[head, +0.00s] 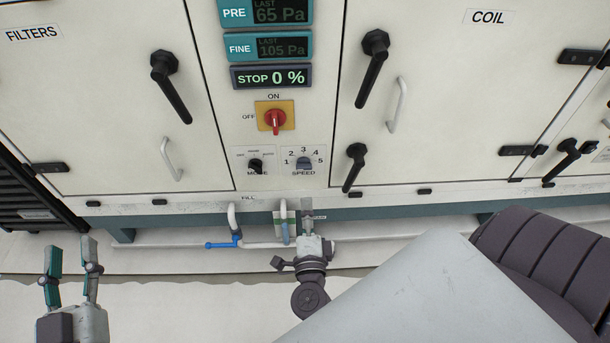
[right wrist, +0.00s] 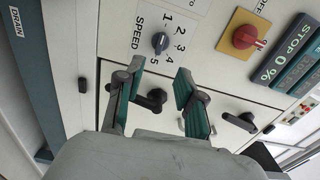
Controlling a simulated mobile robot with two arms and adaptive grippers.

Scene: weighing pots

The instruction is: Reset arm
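My left gripper (head: 70,262) is at the lower left of the head view, its two teal-padded fingers pointing up and apart with nothing between them. My right gripper (head: 307,212) is at the lower middle of the head view, in front of the cabinet's lower edge and below the SPEED knob (head: 304,163); its fingers show there nearly edge-on. In the right wrist view its fingers (right wrist: 158,76) are spread with an empty gap. The SPEED knob (right wrist: 160,42) shows just beyond the fingertips. My right forearm covers the lower right of the head view.
The cabinet front carries a red switch (head: 275,119), a MODE knob (head: 255,166), black door handles (head: 171,86) and pale pull handles (head: 397,105). A pipe with a blue valve (head: 222,244) runs below. The floor (head: 190,305) between my grippers is clear.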

